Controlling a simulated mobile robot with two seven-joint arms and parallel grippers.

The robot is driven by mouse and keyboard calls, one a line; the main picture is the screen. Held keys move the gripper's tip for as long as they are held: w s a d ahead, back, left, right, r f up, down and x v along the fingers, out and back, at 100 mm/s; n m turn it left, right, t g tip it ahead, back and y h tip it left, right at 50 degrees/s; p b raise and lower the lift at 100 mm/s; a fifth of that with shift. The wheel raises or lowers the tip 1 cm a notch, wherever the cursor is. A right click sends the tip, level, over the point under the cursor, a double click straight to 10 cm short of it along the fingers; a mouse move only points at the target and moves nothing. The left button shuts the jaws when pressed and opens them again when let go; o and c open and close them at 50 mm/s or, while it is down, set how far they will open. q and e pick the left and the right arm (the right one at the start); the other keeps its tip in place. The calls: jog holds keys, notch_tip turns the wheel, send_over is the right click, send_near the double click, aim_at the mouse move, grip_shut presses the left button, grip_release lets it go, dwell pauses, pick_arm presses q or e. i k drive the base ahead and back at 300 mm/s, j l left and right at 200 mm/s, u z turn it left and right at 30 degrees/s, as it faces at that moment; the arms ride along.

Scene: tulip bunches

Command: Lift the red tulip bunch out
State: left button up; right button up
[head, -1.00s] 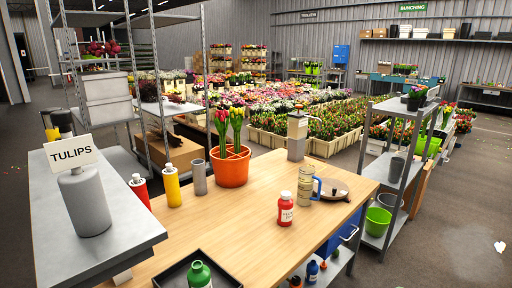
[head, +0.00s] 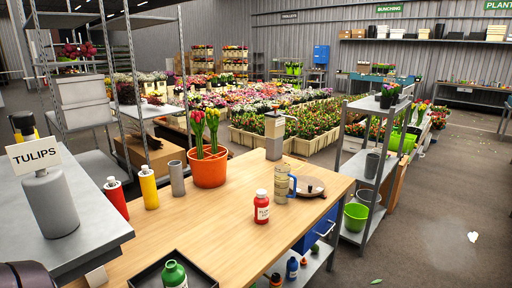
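The red tulip bunch (head: 198,121) stands upright in an orange pot (head: 208,172) on the wooden table. A second bunch with yellow-orange tips (head: 212,122) stands close beside it on the right in the same pot. Dividers show inside the pot's rim. The lower stems are hidden by the pot wall. Neither of my grippers is in view. A dark rounded part at the lower left corner looks like part of my arm.
A grey cylinder (head: 177,178), a yellow bottle (head: 149,188) and a red bottle (head: 116,198) stand left of the pot. The table front (head: 200,230) is mostly clear.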

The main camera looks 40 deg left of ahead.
aim_at(196, 117)
jog(key=z, duration=10.2)
jog(key=l+z, duration=0.1)
jog(key=l, duration=0.2)
jog(key=i+l+z, duration=0.1)
jog(key=l, duration=0.2)
jog(key=i+l+z, duration=0.15)
jog(key=l, duration=0.15)
